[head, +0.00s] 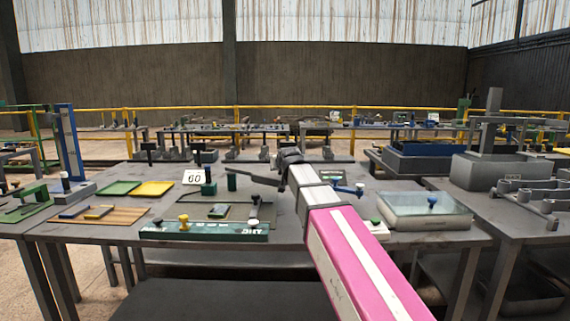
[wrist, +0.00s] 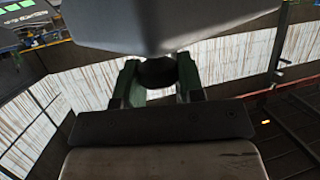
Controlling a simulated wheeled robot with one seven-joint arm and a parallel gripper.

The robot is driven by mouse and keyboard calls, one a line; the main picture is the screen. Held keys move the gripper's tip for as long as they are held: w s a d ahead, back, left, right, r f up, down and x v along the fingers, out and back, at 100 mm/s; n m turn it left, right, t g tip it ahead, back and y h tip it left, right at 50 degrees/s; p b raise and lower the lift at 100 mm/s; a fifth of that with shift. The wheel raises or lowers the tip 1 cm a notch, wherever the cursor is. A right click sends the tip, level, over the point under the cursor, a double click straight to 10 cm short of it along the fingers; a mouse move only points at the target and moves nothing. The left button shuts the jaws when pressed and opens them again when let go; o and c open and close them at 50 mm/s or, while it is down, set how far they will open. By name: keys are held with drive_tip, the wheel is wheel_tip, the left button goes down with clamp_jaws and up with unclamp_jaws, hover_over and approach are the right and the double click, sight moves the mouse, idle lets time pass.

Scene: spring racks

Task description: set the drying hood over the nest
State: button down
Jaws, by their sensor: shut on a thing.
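In the wrist view my gripper (wrist: 158,66) has its two green fingers shut on a dark round knob (wrist: 157,74). A large smooth grey body (wrist: 170,22) lies just beyond the fingertips; it may be the hood, but its far side is out of frame. In the head view my arm reaches over the table, with the dark gripper end (head: 289,157) above its middle. The held thing is hard to make out there. A dark plate with a small green piece (head: 218,211) lies left of the arm; I cannot tell whether it is the nest.
A clear-topped box (head: 425,210) with a blue knob stands right of my arm. A green lettered bar (head: 205,231) lies along the front edge.

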drive_tip(key=s+a+m+h, duration=0.2)
drive_tip(key=s+a, duration=0.1)
drive_tip(key=s+a+m+h, duration=0.1)
drive_tip(key=s+a+h, duration=0.1)
drive_tip(key=s+a, duration=0.1)
drive_tip(key=s+a+m+h, duration=0.2)
drive_tip(key=s+a, duration=0.1)
drive_tip(key=a, duration=0.1)
drive_tip(key=shift+m, duration=0.3)
drive_tip(key=s+a+m+g+h, duration=0.3)
drive_tip(key=a+m+h, duration=0.3)
drive_tip(key=a, duration=0.7)
drive_tip(key=shift+s+a+g, duration=0.2)
drive_tip(key=shift+s+g, duration=0.2)
drive_tip(key=c, duration=0.8)
unclamp_jaws()
drive_tip(key=shift+a+f, duration=0.1)
drive_tip(key=shift+a, duration=0.05)
drive_tip(key=v, duration=1)
drive_tip(key=shift+s+a, duration=0.2)
drive_tip(key=shift+a, duration=0.15)
